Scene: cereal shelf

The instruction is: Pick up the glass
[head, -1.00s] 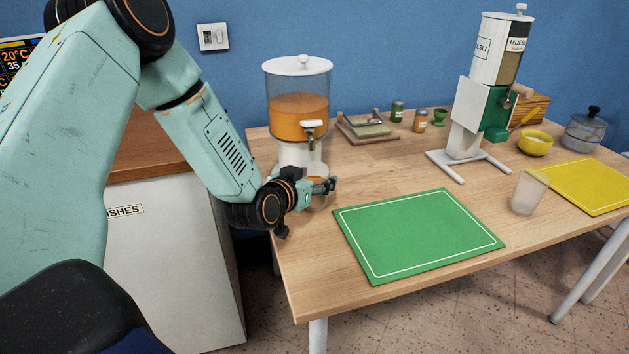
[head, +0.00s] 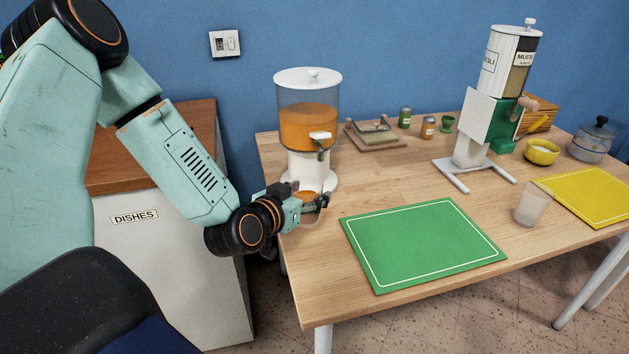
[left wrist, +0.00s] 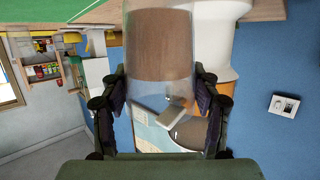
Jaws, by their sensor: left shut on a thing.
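My left gripper (head: 314,200) is shut on a clear glass (left wrist: 160,85) in front of the juice dispenser (head: 309,105), low beside its white base. In the left wrist view the glass stands between the two fingers (left wrist: 160,110), and a brown area shows in or through it. In the head view the gripper mostly hides this glass; a bit of orange shows by the fingers. Another, empty-looking frosted glass (head: 532,205) stands upright on the table between the green and yellow mats. My right gripper is not in view.
The green mat (head: 420,243) lies bare at the table's front. The yellow mat (head: 590,197) lies to the right. The muesli dispenser (head: 490,115), yellow bowl (head: 541,151) and grey pot (head: 592,140) stand behind. The dishes cabinet (head: 165,265) is left of the table.

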